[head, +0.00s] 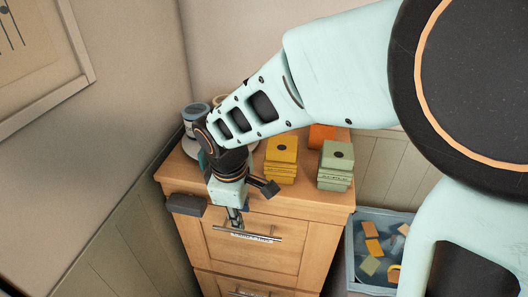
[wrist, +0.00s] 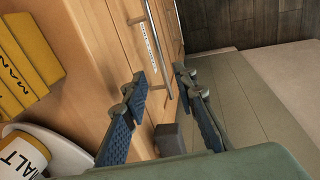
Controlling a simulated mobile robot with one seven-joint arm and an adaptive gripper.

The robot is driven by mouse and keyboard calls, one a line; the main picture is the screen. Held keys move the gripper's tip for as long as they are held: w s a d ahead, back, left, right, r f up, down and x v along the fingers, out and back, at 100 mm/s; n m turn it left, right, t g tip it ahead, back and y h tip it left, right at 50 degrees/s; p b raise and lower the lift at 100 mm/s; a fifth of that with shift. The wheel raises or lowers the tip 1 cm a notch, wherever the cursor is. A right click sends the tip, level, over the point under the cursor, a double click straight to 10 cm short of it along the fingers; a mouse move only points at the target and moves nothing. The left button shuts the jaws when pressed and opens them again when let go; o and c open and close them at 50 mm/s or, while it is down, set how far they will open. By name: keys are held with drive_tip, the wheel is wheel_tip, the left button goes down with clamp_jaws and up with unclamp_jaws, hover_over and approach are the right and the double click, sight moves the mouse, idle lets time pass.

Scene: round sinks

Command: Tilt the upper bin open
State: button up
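The upper bin (head: 270,253) is the upper wooden front of a small cabinet, and it looks closed. The handle also shows in the wrist view (wrist: 158,45), running between the lines of my two fingers. My gripper (head: 236,222) points down in front of the cabinet's front face, close to the handle's left part. In the wrist view my gripper (wrist: 160,84) has its blue-padded fingers spread, one on each side of the handle's line. Contact with the handle cannot be told.
Yellow boxes (head: 282,160) and green boxes (head: 337,165) stand on the cabinet top, with a jar (head: 193,120) behind my wrist. A dark grey block (head: 187,204) is at the left front edge. A lower bin handle (head: 250,293) is below. A blue crate (head: 351,260) stands right.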

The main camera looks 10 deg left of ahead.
sight(245, 232)
drive_tip(key=f, duration=0.3)
drive_tip(key=w+f, duration=0.1)
drive_tip(key=f, duration=0.4)
drive_tip(key=shift+w+d+f+b, duration=0.1)
drive_tip(key=shift+w+f+b, duration=0.2)
drive_tip(key=shift+w+f, duration=0.05)
drive_tip(key=shift+c, duration=0.6)
clamp_jaws()
